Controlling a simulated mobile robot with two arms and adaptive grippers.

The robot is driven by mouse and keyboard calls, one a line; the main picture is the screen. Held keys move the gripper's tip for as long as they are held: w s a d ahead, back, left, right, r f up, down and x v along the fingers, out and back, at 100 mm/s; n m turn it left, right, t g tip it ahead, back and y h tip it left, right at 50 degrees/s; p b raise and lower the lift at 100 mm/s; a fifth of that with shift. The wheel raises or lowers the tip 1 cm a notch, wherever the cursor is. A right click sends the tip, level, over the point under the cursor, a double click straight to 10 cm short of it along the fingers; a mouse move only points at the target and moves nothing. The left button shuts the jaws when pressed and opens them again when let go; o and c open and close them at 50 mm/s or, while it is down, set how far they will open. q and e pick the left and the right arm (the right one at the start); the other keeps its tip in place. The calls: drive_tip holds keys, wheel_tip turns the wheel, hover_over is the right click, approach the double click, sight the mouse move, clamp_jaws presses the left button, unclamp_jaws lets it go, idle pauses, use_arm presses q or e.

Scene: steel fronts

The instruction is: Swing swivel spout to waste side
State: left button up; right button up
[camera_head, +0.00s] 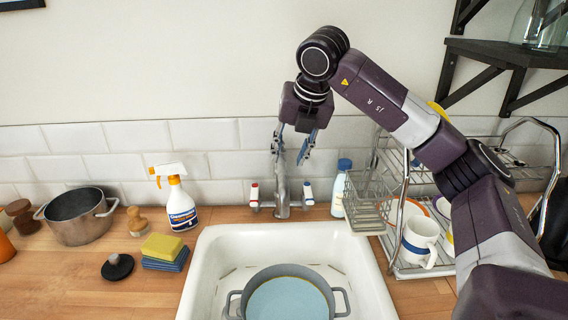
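The metal tap (282,198) stands behind the sink, with a red-marked handle (254,194) on its left and a blue-marked handle (308,194) on its right. Its column rises up to my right gripper (290,155). The upper part of the spout is largely hidden by the gripper, so I cannot tell which way it points. My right gripper points down with its two fingers spread apart, around or just in front of the top of the tap. I cannot tell whether they touch it. My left gripper is not in view.
The white sink (212,262) holds a grey pot (338,300) with bluish contents. Left are a spray bottle (180,205), sponges (163,248), a black stopper (117,267) and a saucepan (78,228). Right are a blue-capped bottle (339,195) and a dish rack (400,262) beneath my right arm.

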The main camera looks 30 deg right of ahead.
sight(283, 171)
drive_tip(key=p+x, duration=0.1)
drive_tip(key=x, duration=0.4)
drive_tip(key=shift+f, duration=0.15)
drive_tip(key=shift+w+f, duration=0.2)
drive_tip(key=shift+f, duration=0.2)
drive_tip(key=c, duration=0.8)
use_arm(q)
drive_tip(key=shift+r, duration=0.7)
use_arm(e)
clamp_jaws()
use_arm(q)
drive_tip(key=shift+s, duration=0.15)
